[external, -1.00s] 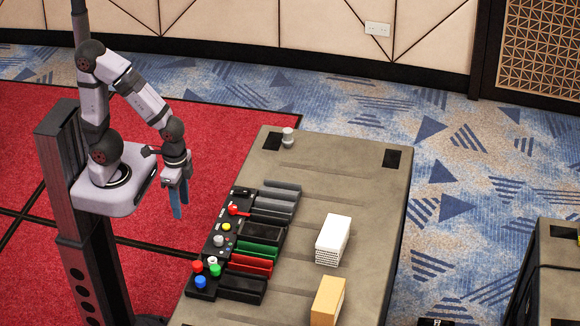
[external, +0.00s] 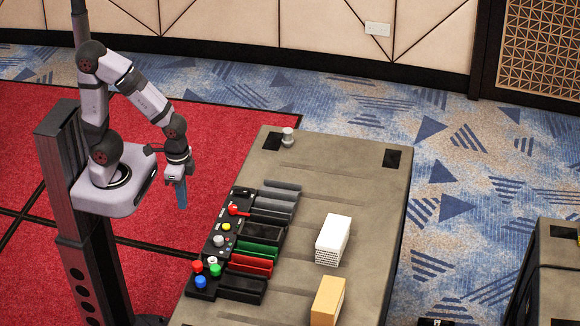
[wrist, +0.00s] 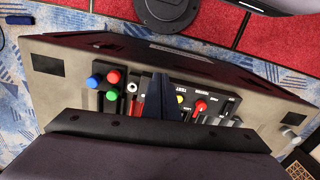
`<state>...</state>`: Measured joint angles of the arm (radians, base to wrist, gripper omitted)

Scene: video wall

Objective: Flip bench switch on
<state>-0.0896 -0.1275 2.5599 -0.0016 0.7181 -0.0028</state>
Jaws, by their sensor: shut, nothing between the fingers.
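A black control panel (external: 211,256) runs along the left edge of the grey bench (external: 300,178). It carries a red knob or lever (external: 236,210), a yellow button (external: 227,227) and a grey round knob (external: 218,241). A small dark part (external: 241,191) sits at its far end; I cannot tell surely which part is the bench switch. My gripper (external: 182,207) is shut and empty, pointing down in the air left of the bench, apart from the panel. In the wrist view its dark fingers (wrist: 158,84) hide part of the panel between the metal toggle (wrist: 132,88) and yellow button (wrist: 180,99).
Red, green and blue buttons (external: 201,282) cluster at the panel's near end. Dark, green and red trays (external: 251,265) lie beside the panel. A white stack (external: 333,240), a tan box (external: 328,301) and a grey cylinder (external: 288,137) stand on the bench. The air above the panel is clear.

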